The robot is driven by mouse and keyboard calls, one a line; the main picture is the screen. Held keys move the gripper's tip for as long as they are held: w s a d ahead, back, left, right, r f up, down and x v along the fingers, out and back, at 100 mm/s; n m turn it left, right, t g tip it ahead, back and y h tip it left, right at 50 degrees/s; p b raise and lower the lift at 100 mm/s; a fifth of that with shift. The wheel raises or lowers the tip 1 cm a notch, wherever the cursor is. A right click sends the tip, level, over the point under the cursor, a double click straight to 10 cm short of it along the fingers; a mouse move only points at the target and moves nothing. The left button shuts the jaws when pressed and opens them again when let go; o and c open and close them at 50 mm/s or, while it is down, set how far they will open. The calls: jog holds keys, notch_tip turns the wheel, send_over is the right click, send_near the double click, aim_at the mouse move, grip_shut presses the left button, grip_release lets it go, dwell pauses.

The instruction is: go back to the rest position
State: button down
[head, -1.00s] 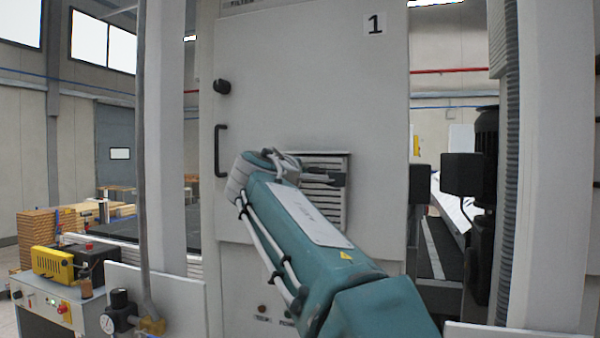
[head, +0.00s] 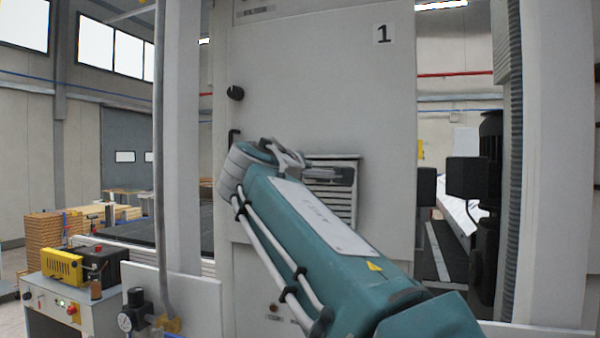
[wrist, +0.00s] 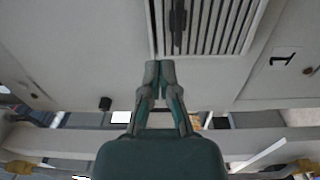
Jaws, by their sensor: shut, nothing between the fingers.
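My gripper (wrist: 160,70) is shut and empty in the wrist view, its two fingertips together. It points towards the louvred vent (wrist: 217,25) on the pale cabinet, with no clear contact. In the head view my arm reaches up and left from the lower right, in front of the cabinet (head: 300,95). My wrist bends near the vent (head: 337,208) and partly covers it.
The cabinet door carries a "1" label (head: 384,34), a black knob (head: 235,93) and a dark handle (head: 234,137) partly behind my wrist. A yellow device (head: 62,267) and a pressure gauge (head: 126,321) stand at lower left. Dark machinery (head: 487,200) stands at right.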

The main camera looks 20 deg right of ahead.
jog(key=s+a+r, duration=0.1)
jog(key=s+a, duration=0.3)
jog(key=a, duration=0.1)
jog(key=s+d+f+m+g+y, duration=0.2)
jog(key=s+d+f, duration=0.15)
jog(key=f, duration=0.65)
jog(key=s+d+f+m+g+y, duration=0.1)
jog(key=s+d+f+g+y, duration=0.3)
jog(key=f, duration=0.5)
jog(key=s+a+f+m+g+y, duration=0.1)
jog(key=s+f+m, duration=0.3)
jog(key=s+f, duration=0.4)
jog(key=s+a+f+m+g+y, duration=0.2)
jog(key=s+f, duration=0.7)
jog(key=f, duration=0.8)
jog(key=shift+s+a+m+y, duration=0.2)
jog(key=shift+a+m+y, duration=0.6)
jog(key=shift+a+m, duration=0.15)
jog(key=shift+a, duration=0.1)
